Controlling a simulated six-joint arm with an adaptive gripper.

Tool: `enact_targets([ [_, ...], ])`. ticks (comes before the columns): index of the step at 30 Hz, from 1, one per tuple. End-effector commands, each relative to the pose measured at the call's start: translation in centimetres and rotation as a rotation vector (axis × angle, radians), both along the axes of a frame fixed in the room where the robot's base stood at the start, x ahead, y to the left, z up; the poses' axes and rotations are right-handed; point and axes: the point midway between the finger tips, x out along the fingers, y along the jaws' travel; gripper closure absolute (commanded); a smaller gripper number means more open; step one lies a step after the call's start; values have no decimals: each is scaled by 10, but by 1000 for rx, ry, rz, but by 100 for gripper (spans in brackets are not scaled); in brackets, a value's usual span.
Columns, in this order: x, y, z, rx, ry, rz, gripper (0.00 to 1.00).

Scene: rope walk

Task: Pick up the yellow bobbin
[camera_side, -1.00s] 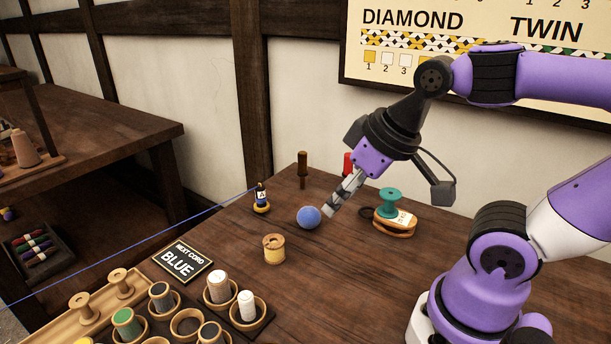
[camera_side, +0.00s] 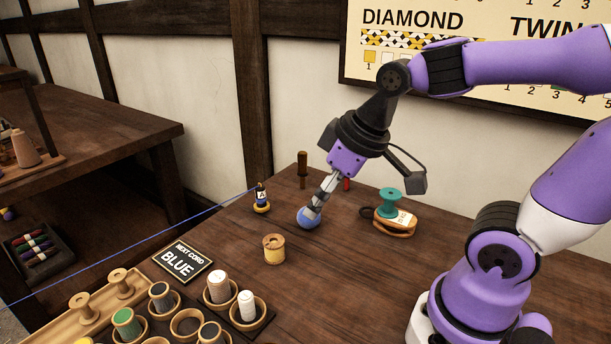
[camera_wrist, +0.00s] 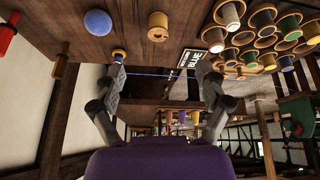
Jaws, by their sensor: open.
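The yellow bobbin (camera_side: 274,250), a small spool with pale wooden ends and pale yellow winding, stands upright on the brown table in the side view. In the wrist view the bobbin (camera_wrist: 158,28) is at the top middle, beyond the fingertips. My gripper (camera_side: 314,206) points down and to the left, above and to the right of the bobbin in the side view. Its tips overlap the upper edge of a blue ball (camera_side: 307,218) there; I cannot tell whether they touch. In the wrist view my gripper (camera_wrist: 161,72) has its fingers wide apart with nothing held.
A teal spool (camera_side: 389,198) sits to the right. A BLUE sign (camera_side: 181,262) and a tray of cups with spools (camera_side: 241,326) lie at front left. A blue cord (camera_side: 130,245) crosses at left.

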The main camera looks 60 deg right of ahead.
Motion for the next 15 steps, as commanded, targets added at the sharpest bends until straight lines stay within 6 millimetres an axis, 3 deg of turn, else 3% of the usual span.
enact_targets([
  [6, 48, -5, -38, 2, 58, 210, 16],
  [15, 73, -5, -76, 21, 64, 311, 16],
])
